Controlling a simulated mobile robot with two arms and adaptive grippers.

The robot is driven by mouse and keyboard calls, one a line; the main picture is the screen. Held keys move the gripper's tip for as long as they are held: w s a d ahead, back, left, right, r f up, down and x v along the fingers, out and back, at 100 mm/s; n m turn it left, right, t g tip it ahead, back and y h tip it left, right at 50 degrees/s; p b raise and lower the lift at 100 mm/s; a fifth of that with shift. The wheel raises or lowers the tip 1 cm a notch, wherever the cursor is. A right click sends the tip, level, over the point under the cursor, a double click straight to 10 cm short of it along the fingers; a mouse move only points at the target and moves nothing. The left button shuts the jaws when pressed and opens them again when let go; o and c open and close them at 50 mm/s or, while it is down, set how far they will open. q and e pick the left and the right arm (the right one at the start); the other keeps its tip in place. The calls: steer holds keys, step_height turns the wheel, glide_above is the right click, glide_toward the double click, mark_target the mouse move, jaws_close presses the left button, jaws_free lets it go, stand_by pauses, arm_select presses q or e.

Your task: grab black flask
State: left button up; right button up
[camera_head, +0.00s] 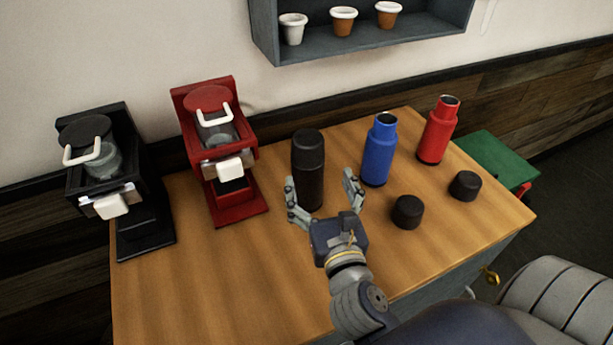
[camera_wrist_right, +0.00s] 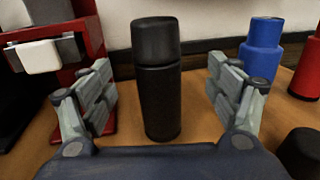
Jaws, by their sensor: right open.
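The black flask (camera_head: 308,165) stands upright on the wooden table, with its black cap on, between the red brewer and the blue flask. My right gripper (camera_head: 322,192) is open at the near side of the flask. Its fingers point toward the flask, one on each side. In the right wrist view the black flask (camera_wrist_right: 157,85) stands upright between the two open fingers (camera_wrist_right: 160,95), with a visible gap on each side. My left gripper is not in view.
A blue flask (camera_head: 378,150) and a red flask (camera_head: 438,130) stand uncapped to the right. Two black caps (camera_head: 407,212) (camera_head: 465,186) lie near them. A red brewer (camera_head: 238,206) and a black brewer (camera_head: 147,236) stand left. The table's front left (camera_head: 220,285) is clear.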

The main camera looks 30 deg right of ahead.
mark_target(314, 165)
steer(key=x, duration=0.3)
steer(key=shift+w+r+p, duration=0.1)
steer(key=shift+r+p, duration=0.15)
steer(key=shift+p, duration=0.15)
steer(key=shift+w+d+f, duration=0.1)
steer(key=shift+w+d, duration=0.05)
steer(key=shift+w, duration=0.1)
steer(key=x, duration=0.1)
steer(key=p+x, duration=0.1)
steer(key=x, duration=0.1)
steer(key=p+x, duration=0.1)
steer(key=shift+w+r, duration=0.4)
steer(key=shift+w, duration=0.05)
steer(key=shift+w+f, duration=0.15)
steer(key=shift+w, duration=0.15)
steer(key=shift+s, duration=0.1)
steer(key=c, duration=1.8)
